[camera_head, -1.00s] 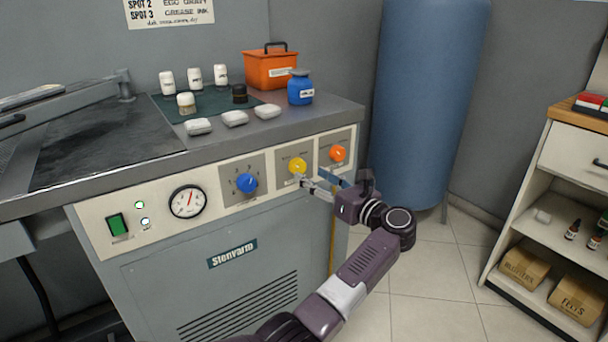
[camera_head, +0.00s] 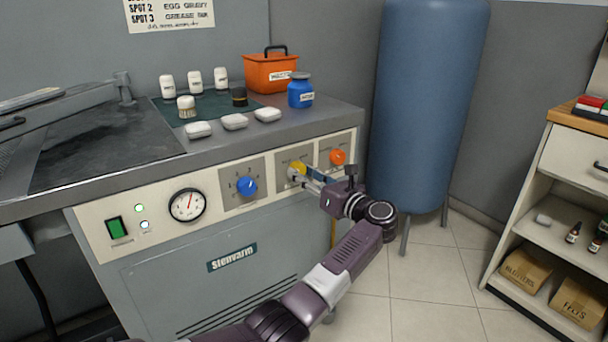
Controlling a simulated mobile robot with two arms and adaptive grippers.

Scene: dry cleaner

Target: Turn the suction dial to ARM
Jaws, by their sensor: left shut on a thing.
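Three dials sit on the front panel (camera_head: 100,238) of the grey machine: a blue dial (camera_head: 247,187) at the left, a yellow dial (camera_head: 297,169) in the middle and an orange dial (camera_head: 338,157) at the right. The lettering around them is too small to read, so I cannot tell which is the suction dial. My left gripper (camera_head: 301,177) is at the yellow dial, its fingers shut on it and covering its lower right part. The dial's pointer is hard to make out. My right gripper is not in view.
A pressure gauge (camera_head: 187,204) and a green switch (camera_head: 117,228) are on the panel's left. White bottles, an orange box (camera_head: 270,72) and a blue jar (camera_head: 300,90) stand on top. A blue tank (camera_head: 425,100) stands behind right, shelves (camera_head: 545,200) farther right, with open floor between.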

